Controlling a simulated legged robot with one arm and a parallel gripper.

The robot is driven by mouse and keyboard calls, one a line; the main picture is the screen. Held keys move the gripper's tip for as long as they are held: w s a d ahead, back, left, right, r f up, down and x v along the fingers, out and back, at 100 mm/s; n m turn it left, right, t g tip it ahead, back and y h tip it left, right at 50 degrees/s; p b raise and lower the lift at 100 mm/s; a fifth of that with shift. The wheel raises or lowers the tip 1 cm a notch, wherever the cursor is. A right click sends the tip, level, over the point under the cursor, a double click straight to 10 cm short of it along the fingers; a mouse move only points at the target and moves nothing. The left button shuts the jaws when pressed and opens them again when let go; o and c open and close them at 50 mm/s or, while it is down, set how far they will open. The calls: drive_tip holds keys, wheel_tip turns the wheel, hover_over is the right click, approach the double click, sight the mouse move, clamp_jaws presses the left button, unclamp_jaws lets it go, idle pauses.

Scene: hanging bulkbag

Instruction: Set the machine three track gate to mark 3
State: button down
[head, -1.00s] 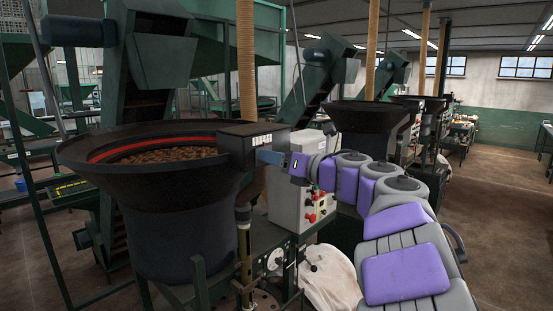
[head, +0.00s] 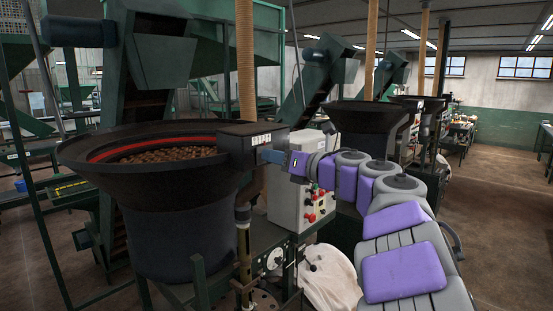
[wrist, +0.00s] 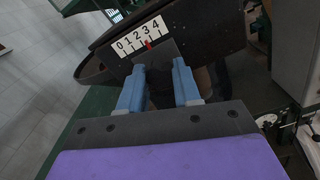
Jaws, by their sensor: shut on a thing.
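The track gate is a dark box on the bowl rim at the near machine, with a white scale marked 0 to 4 (wrist: 140,36); the scale also shows small in the head view (head: 261,140). A red pointer (wrist: 149,44) stands below the scale, around marks 2 to 3; the exact reading is hard to tell. My gripper (wrist: 159,68) has its blue fingers on either side of the dark gate slide and is shut on it, partly hiding it. In the head view, my gripper (head: 270,156) reaches the box from the right.
The black bowl (head: 165,195) holds brown pieces. A grey control box (head: 292,205) with red knobs stands close beside my arm. A white sack (head: 330,280) lies below. More machines stand behind; open floor lies to the right.

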drive_tip(key=shift+w+d+f, duration=0.1)
drive_tip(key=shift+w+d, duration=0.15)
drive_tip(key=shift+w, duration=0.1)
drive_tip(key=c, duration=1.2)
unclamp_jaws()
drive_tip(key=o, duration=0.4)
drive_tip(key=shift+a, duration=0.25)
drive_tip(key=b+v, duration=0.1)
drive_tip(key=v, duration=1.6)
drive_tip(key=shift+s+d+f+b, duration=0.1)
drive_tip(key=shift+d+b, duration=0.05)
drive_tip(key=shift+b, duration=0.25)
